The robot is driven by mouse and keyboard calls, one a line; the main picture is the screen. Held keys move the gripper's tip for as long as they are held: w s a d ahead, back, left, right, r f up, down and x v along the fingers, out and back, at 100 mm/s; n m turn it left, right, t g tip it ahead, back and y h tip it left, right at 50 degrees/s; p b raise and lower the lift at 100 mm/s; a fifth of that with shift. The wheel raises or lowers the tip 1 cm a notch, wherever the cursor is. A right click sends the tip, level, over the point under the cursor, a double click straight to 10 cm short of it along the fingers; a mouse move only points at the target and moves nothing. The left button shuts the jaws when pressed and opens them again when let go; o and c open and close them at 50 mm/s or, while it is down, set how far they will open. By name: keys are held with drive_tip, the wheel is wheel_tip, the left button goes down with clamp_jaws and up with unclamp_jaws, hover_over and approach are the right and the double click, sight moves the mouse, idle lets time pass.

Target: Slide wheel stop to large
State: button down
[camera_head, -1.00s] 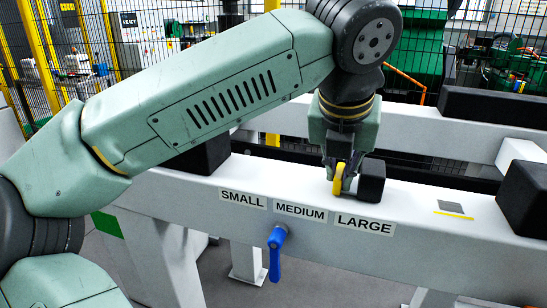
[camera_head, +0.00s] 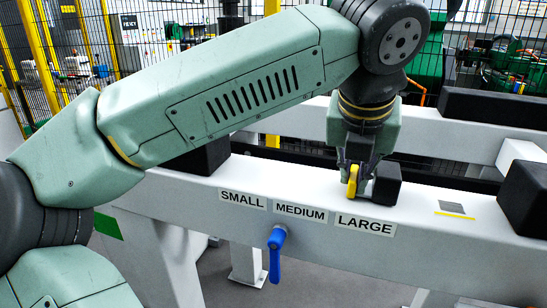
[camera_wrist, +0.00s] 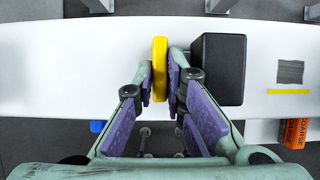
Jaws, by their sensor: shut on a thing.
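The wheel stop is a black block (camera_head: 387,184) with a yellow handle (camera_head: 352,181) on its left side, on top of the white rail beam (camera_head: 300,184). In the head view it stands above and a little right of the LARGE label (camera_head: 366,223). In the wrist view the yellow handle (camera_wrist: 159,52) is upright between my fingers and the black block (camera_wrist: 218,68) is just right of them. My gripper (camera_wrist: 160,80) is shut on the yellow handle. It also shows in the head view (camera_head: 354,168), where my fingers partly hide the handle.
SMALL (camera_head: 242,201) and MEDIUM (camera_head: 300,212) labels sit left of LARGE on the beam's front face. A blue lever (camera_head: 275,252) hangs below MEDIUM. A large black block (camera_head: 525,198) stands at the beam's right. The beam top between has a grey patch (camera_head: 452,207) and yellow line.

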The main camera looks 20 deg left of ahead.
sight(367, 191)
drive_tip(key=shift+s+d+f, duration=0.1)
drive_tip(key=shift+d+f, duration=0.1)
drive_tip(key=shift+d, duration=0.45)
drive_tip(key=shift+s+d+f, duration=0.1)
drive_tip(key=shift+d+f, duration=0.05)
drive_tip(key=shift+d, duration=0.5)
drive_tip(key=c, duration=1.4)
unclamp_jaws()
drive_tip(key=shift+a, duration=0.15)
drive_tip(key=shift+c, duration=0.2)
drive_tip(key=shift+r, duration=0.1)
drive_tip(key=shift+w+r+p, duration=0.2)
drive_tip(key=shift+r+p, duration=0.3)
drive_tip(key=shift+r, duration=0.4)
drive_tip(key=shift+r+p, duration=1.4)
drive_tip(key=shift+r, duration=0.85)
drive_tip(key=shift+f, duration=0.2)
